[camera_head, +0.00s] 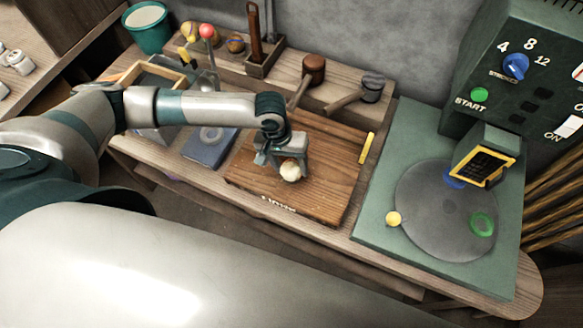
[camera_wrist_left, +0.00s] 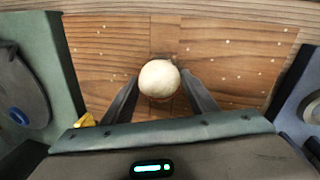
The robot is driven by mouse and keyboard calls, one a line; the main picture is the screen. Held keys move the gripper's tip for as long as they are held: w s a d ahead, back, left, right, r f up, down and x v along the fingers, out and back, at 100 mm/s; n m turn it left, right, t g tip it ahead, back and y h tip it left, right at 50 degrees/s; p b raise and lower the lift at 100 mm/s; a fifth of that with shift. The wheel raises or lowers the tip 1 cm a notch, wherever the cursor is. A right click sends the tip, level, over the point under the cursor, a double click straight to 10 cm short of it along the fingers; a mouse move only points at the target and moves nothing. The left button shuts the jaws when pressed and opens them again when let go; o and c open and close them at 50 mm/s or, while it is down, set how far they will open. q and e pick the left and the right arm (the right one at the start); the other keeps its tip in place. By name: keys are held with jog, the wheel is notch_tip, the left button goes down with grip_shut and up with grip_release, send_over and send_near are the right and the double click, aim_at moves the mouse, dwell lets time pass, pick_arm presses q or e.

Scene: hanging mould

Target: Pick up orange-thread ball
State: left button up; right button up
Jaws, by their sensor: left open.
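A cream-white ball (camera_head: 290,172) is at the fingertips of my left gripper (camera_head: 281,166), over the brown wooden board (camera_head: 334,178). In the left wrist view the ball (camera_wrist_left: 159,79) sits between the two dark fingers of the open left gripper (camera_wrist_left: 160,84), one on each side. I cannot tell whether the fingers touch it. My right gripper is not in view.
A yellow bar (camera_head: 367,148) stands at the board's right edge. Mallets (camera_head: 313,70) lie behind the board. A blue-grey pad (camera_head: 209,147) is to the left. A green machine with a grey disc (camera_head: 440,205) stands to the right.

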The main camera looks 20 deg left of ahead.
aim_at(292, 165)
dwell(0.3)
pick_arm(q)
jog(key=c, duration=0.7)
jog(key=shift+c, duration=0.2)
jog(key=shift+r, duration=0.15)
jog(key=shift+r+b, duration=0.3)
jog(key=shift+r, duration=0.3)
notch_tip(292, 165, up, 2)
jog(key=shift+r+b, duration=0.2)
jog(key=shift+b, duration=0.2)
jog(key=s+d+r+b, duration=0.2)
jog(key=d+r, duration=0.5)
jog(key=d, duration=0.4)
jog(key=shift+d, duration=0.25)
jog(key=shift+r, duration=0.15)
